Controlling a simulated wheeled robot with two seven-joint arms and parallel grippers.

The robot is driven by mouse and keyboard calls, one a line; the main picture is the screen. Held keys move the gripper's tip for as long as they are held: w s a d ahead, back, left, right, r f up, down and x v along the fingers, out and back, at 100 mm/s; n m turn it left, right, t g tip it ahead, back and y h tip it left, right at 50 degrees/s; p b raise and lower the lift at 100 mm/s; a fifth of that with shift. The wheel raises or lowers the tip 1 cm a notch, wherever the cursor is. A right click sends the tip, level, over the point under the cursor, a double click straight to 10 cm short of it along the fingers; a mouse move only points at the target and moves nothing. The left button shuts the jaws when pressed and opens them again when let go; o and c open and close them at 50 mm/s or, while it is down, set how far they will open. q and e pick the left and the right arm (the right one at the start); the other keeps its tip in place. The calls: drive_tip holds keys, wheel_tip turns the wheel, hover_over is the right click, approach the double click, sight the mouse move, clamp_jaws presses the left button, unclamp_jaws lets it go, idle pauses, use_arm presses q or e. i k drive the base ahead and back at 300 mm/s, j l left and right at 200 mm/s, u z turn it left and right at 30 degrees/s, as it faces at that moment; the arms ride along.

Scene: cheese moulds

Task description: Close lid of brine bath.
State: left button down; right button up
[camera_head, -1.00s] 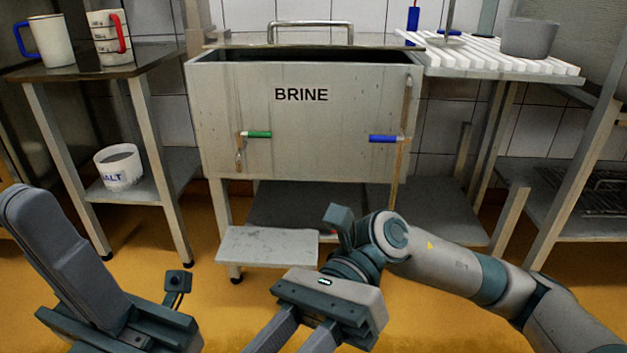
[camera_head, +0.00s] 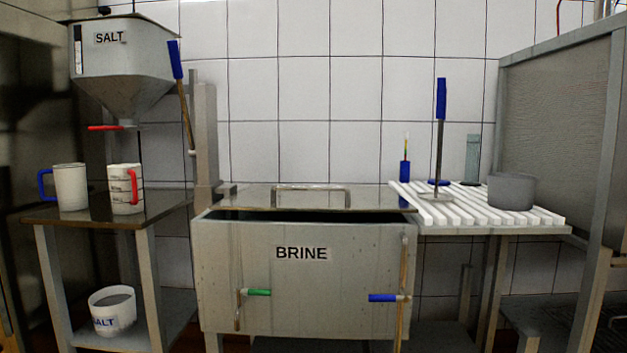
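The brine bath (camera_head: 300,290) is a grey metal box marked BRINE in the lower middle of the head view. Its flat metal lid (camera_head: 240,199), with a bar handle (camera_head: 311,189) on it, lies at the back of the top. A dark opening (camera_head: 310,216) shows between the lid and the bath's front rim, so the bath is not fully covered. I cannot tell the lid's exact tilt. Neither of my grippers is in this view.
A side table (camera_head: 100,209) with two mugs stands left, under a salt hopper (camera_head: 125,65). A white slatted rack (camera_head: 470,205) with a grey bowl (camera_head: 512,191) stands right. Green (camera_head: 257,292) and blue (camera_head: 383,298) valve handles stick out of the bath's front.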

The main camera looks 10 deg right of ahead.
sight(265, 197)
drive_tip(key=u, duration=0.25)
drive_tip(key=i+l+u, duration=0.1)
drive_tip(key=l+u, duration=0.25)
drive_tip(key=i+l+u, duration=0.1)
drive_tip(key=l+u, duration=0.55)
drive_tip(key=l, duration=1.7)
drive_tip(key=i, duration=0.05)
